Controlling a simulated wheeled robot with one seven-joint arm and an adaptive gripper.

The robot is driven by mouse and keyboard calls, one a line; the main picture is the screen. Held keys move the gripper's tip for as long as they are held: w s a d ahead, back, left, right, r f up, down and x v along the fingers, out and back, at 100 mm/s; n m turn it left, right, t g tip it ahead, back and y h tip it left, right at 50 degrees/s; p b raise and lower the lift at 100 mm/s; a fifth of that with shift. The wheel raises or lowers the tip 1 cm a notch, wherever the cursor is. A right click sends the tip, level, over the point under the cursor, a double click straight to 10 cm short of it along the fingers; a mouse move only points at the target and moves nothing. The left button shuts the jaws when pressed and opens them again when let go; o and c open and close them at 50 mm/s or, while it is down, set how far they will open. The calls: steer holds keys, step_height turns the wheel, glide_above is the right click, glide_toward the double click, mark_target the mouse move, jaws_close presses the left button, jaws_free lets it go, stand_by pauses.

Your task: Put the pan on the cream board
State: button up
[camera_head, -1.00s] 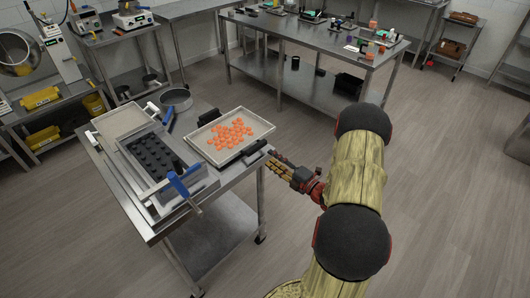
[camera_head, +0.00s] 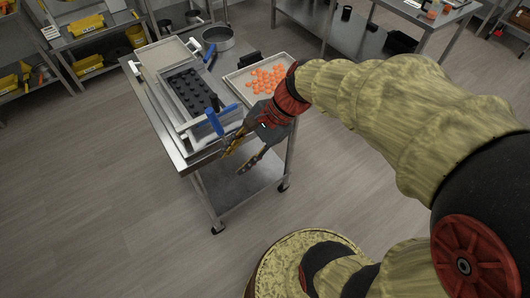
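A shallow pale rectangular pan (camera_head: 232,77) with black end grips holds orange gummies (camera_head: 267,79) on the right of the metal cart. A flat cream board (camera_head: 150,52) lies at the cart's back left, behind the dark mould. A round grey metal vessel (camera_head: 218,45) stands at the back, right of the board. I cannot tell for certain which of the two vessels is the task's pan. My gripper (camera_head: 234,163) is open and empty, fingers apart, pointing down-left at the cart's front edge. It is in front of the rectangular pan and hides the pan's near part.
A dark studded mould (camera_head: 188,92) in a metal frame with a blue handle (camera_head: 220,120) stands left of my gripper. A blue tool (camera_head: 210,55) lies by the round vessel. Other steel tables stand behind. The floor left of the cart is clear.

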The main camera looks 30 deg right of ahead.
steer(key=s+d+r+n+t+h, duration=0.3)
steer(key=s+r+n+h, duration=0.3)
steer(key=n, duration=0.9)
steer(key=shift+s+d+r+t+h, duration=0.3)
steer(key=shift+s+d+r, duration=0.2)
steer(key=shift+r, duration=0.1)
